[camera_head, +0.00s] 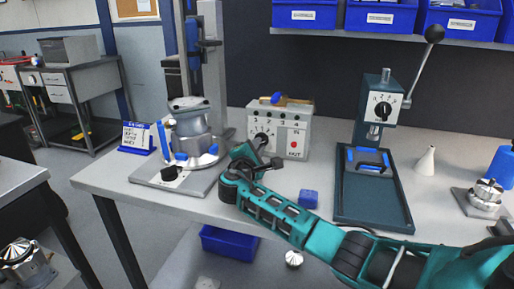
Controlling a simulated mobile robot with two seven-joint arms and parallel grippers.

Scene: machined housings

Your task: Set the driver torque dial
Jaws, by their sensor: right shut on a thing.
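The grey control box (300,122) stands on the bench at the middle, with a white round torque dial (263,133) on the left of its front. A red button is at the lower right of that front. My right gripper (259,145), on a teal arm reaching in from the right, is at the dial and shut on its dark knob. The gripper hides the lower part of the dial, and the setting cannot be read. A driver (280,99) with blue and yellow parts lies on top of the box. My left gripper is out of view.
A fixture with a metal housing (190,125) stands left of the box. A lever press (382,115) with its own dial stands right. A blue block (308,198) lies near the front edge by my arm. A white cone (426,161) stands farther right.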

